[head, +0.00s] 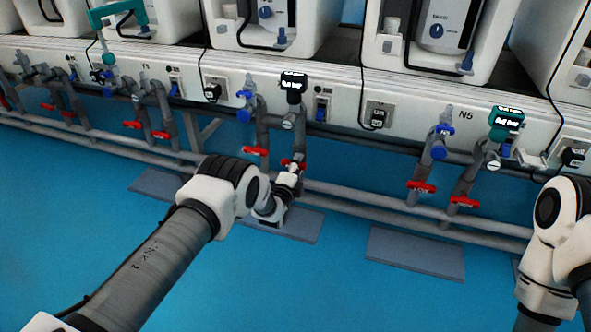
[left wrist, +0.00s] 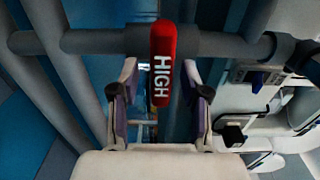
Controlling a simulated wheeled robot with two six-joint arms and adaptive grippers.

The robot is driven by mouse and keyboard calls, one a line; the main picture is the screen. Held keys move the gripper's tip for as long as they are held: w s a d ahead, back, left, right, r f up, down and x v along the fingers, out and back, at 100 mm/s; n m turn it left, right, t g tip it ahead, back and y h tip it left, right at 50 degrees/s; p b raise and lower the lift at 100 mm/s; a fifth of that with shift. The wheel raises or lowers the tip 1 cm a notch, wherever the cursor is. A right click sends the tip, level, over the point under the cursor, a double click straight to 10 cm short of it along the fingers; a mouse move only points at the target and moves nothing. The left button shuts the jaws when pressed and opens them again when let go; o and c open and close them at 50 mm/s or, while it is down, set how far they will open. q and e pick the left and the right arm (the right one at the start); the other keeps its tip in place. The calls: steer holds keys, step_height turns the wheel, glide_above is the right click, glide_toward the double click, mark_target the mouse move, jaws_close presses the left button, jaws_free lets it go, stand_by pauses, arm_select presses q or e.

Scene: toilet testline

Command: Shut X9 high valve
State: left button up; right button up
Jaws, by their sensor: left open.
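A red valve handle marked HIGH (left wrist: 162,60) is in the left wrist view, on a grey pipe. It stands lengthwise in that picture, between the fingertips of my left gripper (left wrist: 160,88). The fingers are open, one on each side, with gaps to the handle. In the head view my left gripper (head: 290,182) is just below a red handle (head: 296,163) under a black digital gauge (head: 292,86). Another red handle (head: 255,151) is to its left. I cannot read an X9 label. My right arm is at the right edge; its gripper is out of frame.
More red valve handles (head: 421,186) sit on pipes along the bench, by a panel marked N5 (head: 466,115) and a green gauge (head: 507,122). Long horizontal pipes (head: 360,195) run below. The blue floor in front is clear apart from flat grey plates (head: 415,252).

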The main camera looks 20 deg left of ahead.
arm_select(q)
steer(key=s, duration=1.2)
steer(key=shift+a, duration=0.2)
